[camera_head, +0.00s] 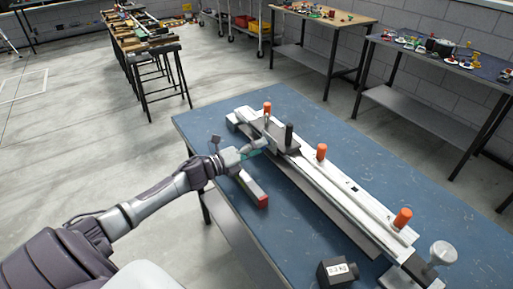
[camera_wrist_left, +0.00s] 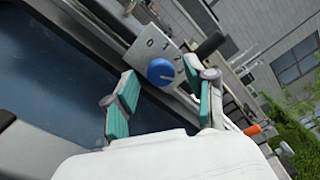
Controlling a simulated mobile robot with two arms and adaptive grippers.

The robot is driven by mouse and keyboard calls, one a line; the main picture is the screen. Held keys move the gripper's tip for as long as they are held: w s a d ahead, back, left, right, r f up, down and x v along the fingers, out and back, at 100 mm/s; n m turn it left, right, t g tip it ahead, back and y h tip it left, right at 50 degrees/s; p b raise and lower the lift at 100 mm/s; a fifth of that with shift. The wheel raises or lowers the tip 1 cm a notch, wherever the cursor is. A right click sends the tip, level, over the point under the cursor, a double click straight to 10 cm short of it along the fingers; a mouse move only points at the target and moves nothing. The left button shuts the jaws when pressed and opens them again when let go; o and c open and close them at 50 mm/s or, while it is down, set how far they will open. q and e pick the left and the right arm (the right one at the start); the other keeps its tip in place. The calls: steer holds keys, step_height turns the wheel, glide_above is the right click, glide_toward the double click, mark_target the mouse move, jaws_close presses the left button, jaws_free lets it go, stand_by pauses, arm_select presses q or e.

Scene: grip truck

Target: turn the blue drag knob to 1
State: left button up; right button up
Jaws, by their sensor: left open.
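The blue drag knob (camera_wrist_left: 160,71) is round and sits on a grey plate (camera_wrist_left: 150,42) with small marks, among them a 0 and what looks like a 1. I cannot tell which mark it points to. My left gripper (camera_wrist_left: 160,100) is open, with teal pads, and the knob shows ahead between its fingers, apart from them. In the head view my left gripper (camera_head: 256,149) is beside the left side of the long track (camera_head: 345,190), near the black post (camera_head: 289,134). The knob is hidden there. My right gripper is out of view.
The track lies on a blue table (camera_head: 375,140) and carries several orange posts (camera_head: 321,152). A grey bar with a red end (camera_head: 262,201) lies below my left gripper. A black weight block (camera_head: 337,271) is at the front. The table right of the track is clear.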

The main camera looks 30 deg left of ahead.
arm_select(q)
jaws_close()
steer(key=n+p, duration=0.2)
steer(key=n, duration=0.1)
steer(key=shift+r+n, duration=0.15)
steer(key=shift+n, duration=0.15)
steer(key=n+p, duration=0.1)
steer(key=n, duration=0.2)
steer(key=shift+n, duration=0.3)
steer(key=n+p, duration=0.2)
steer(key=n, duration=0.2)
steer(key=shift+n+p, duration=0.6)
steer(key=shift+n, duration=1.6)
